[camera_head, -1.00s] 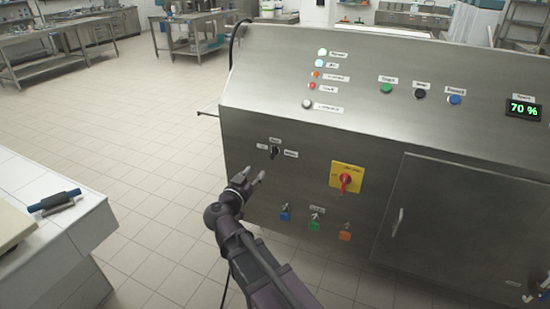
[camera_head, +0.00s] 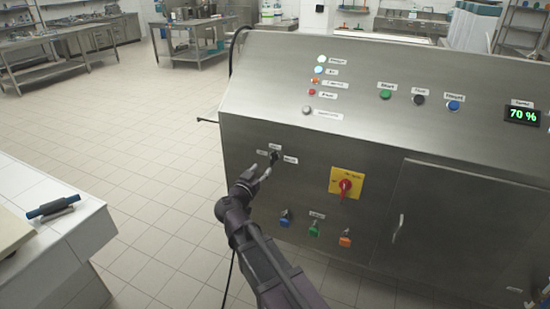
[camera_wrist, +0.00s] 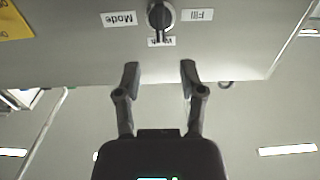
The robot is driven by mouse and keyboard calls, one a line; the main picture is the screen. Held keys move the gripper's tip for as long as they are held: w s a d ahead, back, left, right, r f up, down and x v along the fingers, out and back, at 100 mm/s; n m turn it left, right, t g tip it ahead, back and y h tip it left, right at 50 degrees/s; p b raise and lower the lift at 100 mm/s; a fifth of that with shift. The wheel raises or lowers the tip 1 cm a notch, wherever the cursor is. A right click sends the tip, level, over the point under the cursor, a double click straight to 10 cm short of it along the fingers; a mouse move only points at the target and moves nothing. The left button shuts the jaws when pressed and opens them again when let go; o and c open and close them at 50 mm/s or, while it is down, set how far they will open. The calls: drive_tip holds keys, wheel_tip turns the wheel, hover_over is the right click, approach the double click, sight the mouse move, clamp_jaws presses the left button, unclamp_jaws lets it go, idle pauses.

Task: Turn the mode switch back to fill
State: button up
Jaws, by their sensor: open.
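The mode switch (camera_head: 275,158) is a small dark knob on the left of the machine's steel front. In the wrist view the knob (camera_wrist: 160,16) is at the top, between a label reading Mode and a label reading Fill (camera_wrist: 198,15). Its bar points toward a third label that appears to start with W, partly covered by the knob. My gripper (camera_head: 260,173) is just below and left of the switch in the head view. In the wrist view its two fingers (camera_wrist: 160,68) are apart with nothing between them, in line with the knob and short of it.
A red rotary handle on a yellow plate (camera_head: 346,184) is right of the switch. Blue, green and orange knobs (camera_head: 314,229) sit below it. A display (camera_head: 522,114) reads 70 %. A white counter with a blue tool (camera_head: 54,208) stands at left; floor between is clear.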

sight(271, 158)
drive_tip(key=x, duration=0.8)
drive_tip(key=shift+w+d, duration=0.1)
drive_tip(key=shift+w, duration=0.25)
